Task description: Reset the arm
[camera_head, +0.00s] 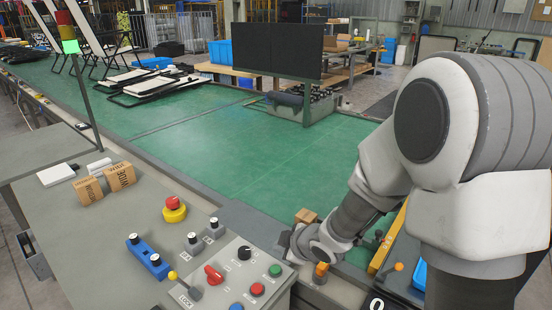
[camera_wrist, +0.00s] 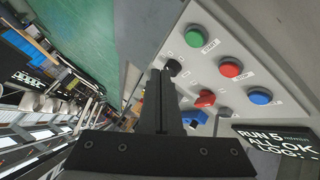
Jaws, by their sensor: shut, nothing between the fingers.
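My arm reaches down from the right in the head view, its wrist (camera_head: 315,243) low beside the right edge of the control panel (camera_head: 222,268). My gripper's fingers are hidden there. In the wrist view my gripper (camera_wrist: 158,75) has its two dark fingers together with nothing between them. They point across the panel face, which carries a green button (camera_wrist: 194,36), a red button (camera_wrist: 230,67), a blue button (camera_wrist: 260,96) and a red switch (camera_wrist: 205,98). I cannot tell whether the fingertips touch the panel.
The green surface (camera_head: 220,140) behind is largely clear; folded loungers (camera_head: 150,84) lie farther back. A black screen (camera_head: 276,50) stands beyond.

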